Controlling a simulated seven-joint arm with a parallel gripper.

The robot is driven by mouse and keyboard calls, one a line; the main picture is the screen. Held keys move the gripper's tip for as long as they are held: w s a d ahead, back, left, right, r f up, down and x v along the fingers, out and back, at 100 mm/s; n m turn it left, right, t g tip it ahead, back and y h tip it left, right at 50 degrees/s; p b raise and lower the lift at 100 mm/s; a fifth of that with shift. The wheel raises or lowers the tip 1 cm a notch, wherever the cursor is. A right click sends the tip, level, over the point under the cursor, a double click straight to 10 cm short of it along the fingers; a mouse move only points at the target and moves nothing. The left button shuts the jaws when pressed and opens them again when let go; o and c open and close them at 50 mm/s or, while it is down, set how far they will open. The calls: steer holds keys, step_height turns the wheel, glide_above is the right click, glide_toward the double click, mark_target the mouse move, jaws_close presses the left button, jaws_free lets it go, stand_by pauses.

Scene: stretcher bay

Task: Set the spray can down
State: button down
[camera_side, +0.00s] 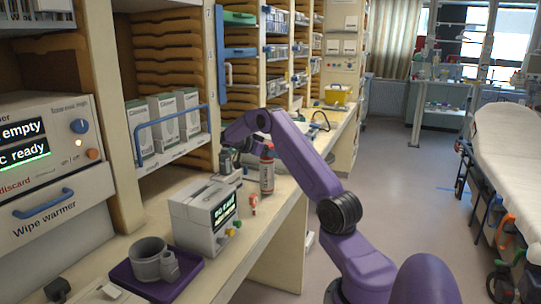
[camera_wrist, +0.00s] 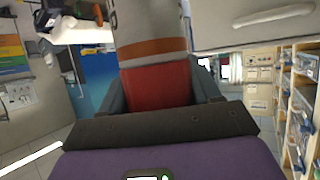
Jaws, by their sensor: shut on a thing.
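The spray can (camera_side: 267,174) is a slim grey-white cylinder with red parts, and it looks upright over the bench in the side view. In the wrist view the spray can (camera_wrist: 152,48) fills the upper middle, pale with an orange band and a red section close to the jaws. My gripper (camera_wrist: 160,90) is shut on it, with a dark finger on each side. In the side view my gripper (camera_side: 255,158) is small and partly hidden by my arm. I cannot tell whether the can's base touches the bench (camera_side: 262,232).
A white box with a lit display (camera_side: 196,222) stands in front of the can. A small red-and-white item (camera_side: 253,205) lies close by. Shelving (camera_side: 168,70) rises behind, and a stretcher (camera_side: 510,150) stands right.

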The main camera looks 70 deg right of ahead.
steer(key=shift+f, duration=0.5)
steer(key=shift+c, duration=1.1)
jaws_free()
steer(key=shift+f, duration=0.1)
steer(key=shift+r, duration=0.25)
steer(key=v, duration=1.2)
steer(key=shift+a+f, duration=0.1)
